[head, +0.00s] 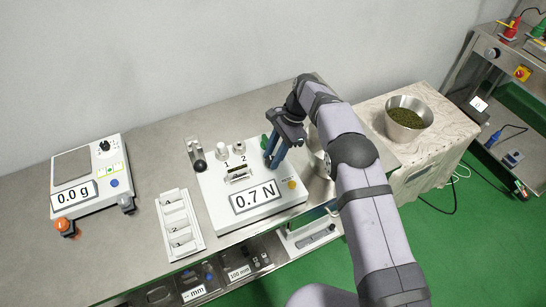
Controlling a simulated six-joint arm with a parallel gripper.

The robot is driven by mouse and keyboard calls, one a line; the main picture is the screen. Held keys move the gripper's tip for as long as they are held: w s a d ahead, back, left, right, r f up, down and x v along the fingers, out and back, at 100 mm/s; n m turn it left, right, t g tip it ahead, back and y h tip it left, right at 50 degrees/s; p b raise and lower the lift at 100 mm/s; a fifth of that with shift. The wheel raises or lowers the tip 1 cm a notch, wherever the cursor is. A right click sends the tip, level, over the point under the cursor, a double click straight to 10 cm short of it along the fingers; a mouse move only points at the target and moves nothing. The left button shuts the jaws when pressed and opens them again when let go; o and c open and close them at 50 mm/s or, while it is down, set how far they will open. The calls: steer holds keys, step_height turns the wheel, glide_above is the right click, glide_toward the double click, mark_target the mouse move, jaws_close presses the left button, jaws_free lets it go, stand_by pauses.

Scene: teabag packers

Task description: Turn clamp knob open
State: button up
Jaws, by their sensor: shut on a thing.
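A white force tester (213,190) with a display reading 0.7 N stands on the steel bench. My gripper (273,162) points down over the right part of this tester, its blue fingers closed on a knob. Only a bit of green (264,141), which looks like part of the clamp knob, shows at the left of the fingers. The fingers hide the rest, so its turn angle cannot be told. A small slotted fixture (239,175) marked 1 and 2 sits just left of the gripper.
White knobs (222,152) and a dark-ended lever (198,160) stand at the tester's back left. A yellow button (292,185) is right of the display. A bowl of herbs (405,125) is at right.

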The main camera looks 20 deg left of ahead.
steer(key=shift+n, duration=0.5)
steer(key=o, duration=1.1)
steer(key=shift+c, duration=0.2)
step_height(320, 180, up, 10)
steer(key=shift+b, duration=0.45)
